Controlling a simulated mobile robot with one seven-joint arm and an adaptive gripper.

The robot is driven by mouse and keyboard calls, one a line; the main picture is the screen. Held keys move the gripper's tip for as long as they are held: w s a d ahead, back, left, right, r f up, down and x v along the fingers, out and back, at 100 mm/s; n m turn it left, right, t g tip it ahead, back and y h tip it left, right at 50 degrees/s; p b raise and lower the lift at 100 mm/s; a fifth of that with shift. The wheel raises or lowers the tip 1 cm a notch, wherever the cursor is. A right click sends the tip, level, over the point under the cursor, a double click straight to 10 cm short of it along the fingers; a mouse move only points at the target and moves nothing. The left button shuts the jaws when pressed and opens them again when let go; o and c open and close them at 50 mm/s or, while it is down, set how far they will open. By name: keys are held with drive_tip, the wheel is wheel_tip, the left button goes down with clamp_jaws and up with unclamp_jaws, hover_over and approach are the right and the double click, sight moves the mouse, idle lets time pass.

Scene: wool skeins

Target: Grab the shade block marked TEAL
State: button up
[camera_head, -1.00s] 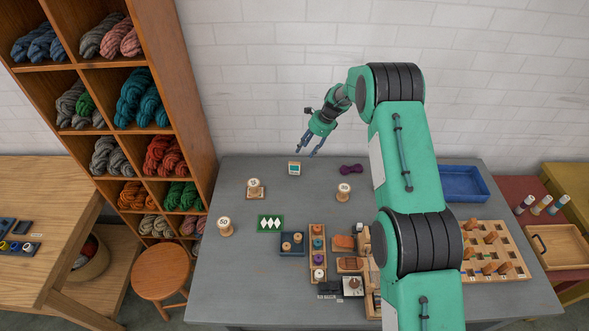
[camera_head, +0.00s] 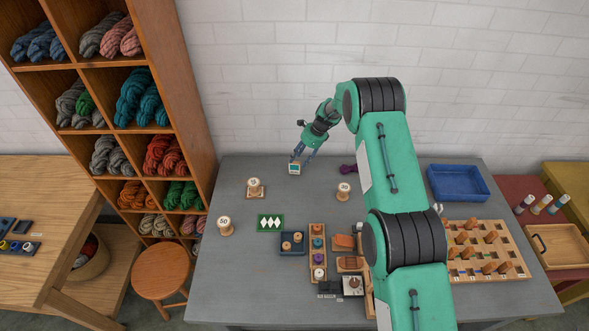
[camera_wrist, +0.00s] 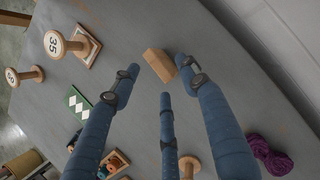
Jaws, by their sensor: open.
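A small pale wooden block with a teal face (camera_head: 294,168) stands on the grey table towards the back; lettering on it is too small to read. In the wrist view the block (camera_wrist: 160,65) shows as plain wood, its teal face hidden. My gripper (camera_head: 301,159) is at the block, angled down from the upper right. In the wrist view its three blue fingers (camera_wrist: 160,80) are spread. The block lies just past the fingertips, between the two outer ones, and is not gripped. I cannot tell whether any finger touches it.
A purple skein (camera_head: 348,168) lies to the right of the block, partly behind my arm. Spools stand nearer the front, one (camera_head: 255,188) on a wooden base and one (camera_head: 344,191) to the right. A blue tray (camera_head: 458,183) is at right. The wall is behind.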

sight(296, 163)
drive_tip(key=shift+a+f, duration=0.15)
drive_tip(key=shift+f, duration=0.3)
drive_tip(key=shift+f, duration=0.1)
drive_tip(key=shift+x, duration=2.55)
drive_tip(key=shift+s, duration=0.15)
drive_tip(key=shift+c, duration=0.3)
clamp_jaws()
